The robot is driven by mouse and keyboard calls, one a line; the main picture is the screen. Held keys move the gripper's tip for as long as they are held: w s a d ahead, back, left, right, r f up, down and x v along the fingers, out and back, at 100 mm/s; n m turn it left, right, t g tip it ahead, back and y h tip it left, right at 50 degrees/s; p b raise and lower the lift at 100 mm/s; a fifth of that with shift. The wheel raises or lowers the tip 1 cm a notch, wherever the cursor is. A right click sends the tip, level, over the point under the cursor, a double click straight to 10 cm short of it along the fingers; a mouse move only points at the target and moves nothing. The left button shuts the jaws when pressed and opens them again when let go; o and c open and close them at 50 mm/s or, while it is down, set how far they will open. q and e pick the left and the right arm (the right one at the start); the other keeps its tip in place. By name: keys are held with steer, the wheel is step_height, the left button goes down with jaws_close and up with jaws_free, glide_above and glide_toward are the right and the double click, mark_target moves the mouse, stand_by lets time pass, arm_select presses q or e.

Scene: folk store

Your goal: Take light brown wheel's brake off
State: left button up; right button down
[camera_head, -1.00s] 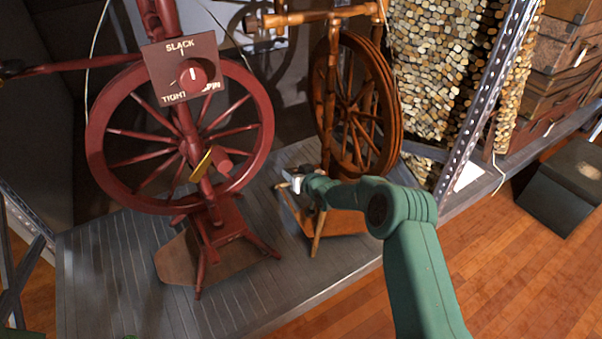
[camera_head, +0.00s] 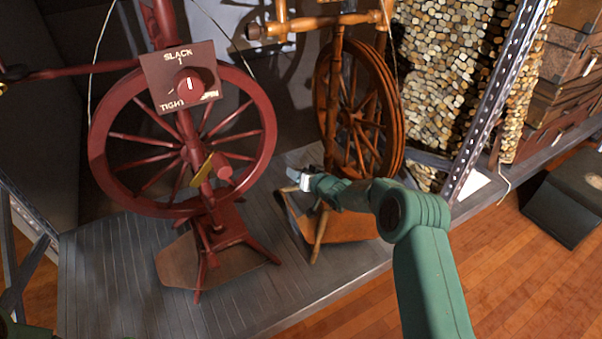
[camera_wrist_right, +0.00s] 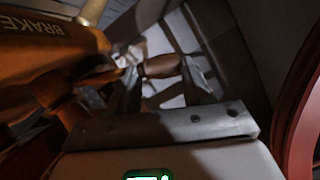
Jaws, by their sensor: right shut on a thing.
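The light brown spinning wheel (camera_head: 387,115) stands on the grey platform, right of the dark red one. My right gripper (camera_head: 299,179) is low at its front left, above its wooden base (camera_head: 350,227). In the right wrist view my right gripper (camera_wrist_right: 162,75) has its fingers on both sides of a small brown wooden handle (camera_wrist_right: 160,66) and is shut on it. A brown wooden part marked BRAKE (camera_wrist_right: 55,27) fills the left of that view, beside the handle. In the head view the handle is too small to make out. My left gripper is not in view.
The dark red spinning wheel (camera_head: 262,130) with a SLACK/TIGHT dial panel (camera_head: 155,78) stands close on the left. A dark box (camera_head: 566,195) sits on the wooden floor.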

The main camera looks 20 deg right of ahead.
steer(key=shift+c, duration=2.3)
jaws_free()
steer(key=p+v, duration=0.5)
steer(key=v, duration=1.1)
steer(key=shift+s, duration=0.15)
steer(key=shift+d, duration=0.15)
